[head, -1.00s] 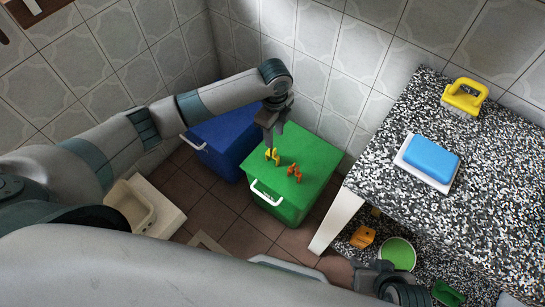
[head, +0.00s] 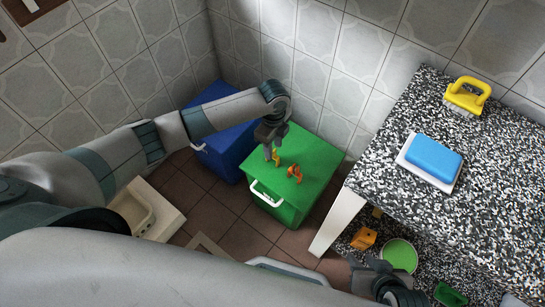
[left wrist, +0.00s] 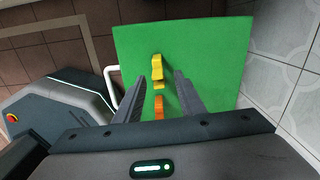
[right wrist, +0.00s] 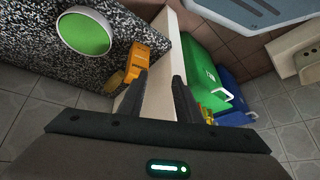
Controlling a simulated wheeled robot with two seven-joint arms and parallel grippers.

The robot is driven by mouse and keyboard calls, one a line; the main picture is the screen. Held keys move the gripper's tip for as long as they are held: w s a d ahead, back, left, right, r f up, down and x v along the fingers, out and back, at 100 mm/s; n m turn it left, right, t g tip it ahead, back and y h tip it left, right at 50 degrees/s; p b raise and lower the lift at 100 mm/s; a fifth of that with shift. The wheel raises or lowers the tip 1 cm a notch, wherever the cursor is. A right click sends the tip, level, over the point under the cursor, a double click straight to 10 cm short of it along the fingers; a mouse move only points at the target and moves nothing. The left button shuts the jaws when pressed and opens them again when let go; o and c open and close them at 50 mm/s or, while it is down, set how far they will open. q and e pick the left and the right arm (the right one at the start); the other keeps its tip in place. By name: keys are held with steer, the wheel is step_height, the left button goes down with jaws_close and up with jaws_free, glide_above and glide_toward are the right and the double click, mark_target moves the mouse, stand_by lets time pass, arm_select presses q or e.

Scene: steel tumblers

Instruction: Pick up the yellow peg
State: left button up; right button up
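The yellow peg (head: 278,159) stands on the lid of the green bin (head: 313,158). An orange peg (head: 295,172) is beside it on the same lid. My left gripper (head: 269,157) is just over the lid, at the left of the yellow peg, and partly covers it in the head view. In the left wrist view the yellow peg (left wrist: 157,68) lies ahead of the open fingertips, and the orange peg (left wrist: 159,107) shows between the fingers. Nothing is held. My right gripper (right wrist: 161,85) is open and empty, near the table's lower shelf.
A blue bin (head: 222,140) stands behind the green one against the tiled wall. The speckled table (head: 400,215) at right holds a yellow brush (head: 467,97) and a blue sponge (head: 434,157). An orange item (head: 363,238) and a green bowl (head: 398,254) are below.

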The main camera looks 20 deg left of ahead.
arm_select(q)
steer(key=shift+s+a+f, duration=0.1)
steer(key=shift+f, duration=1.7)
jaws_close()
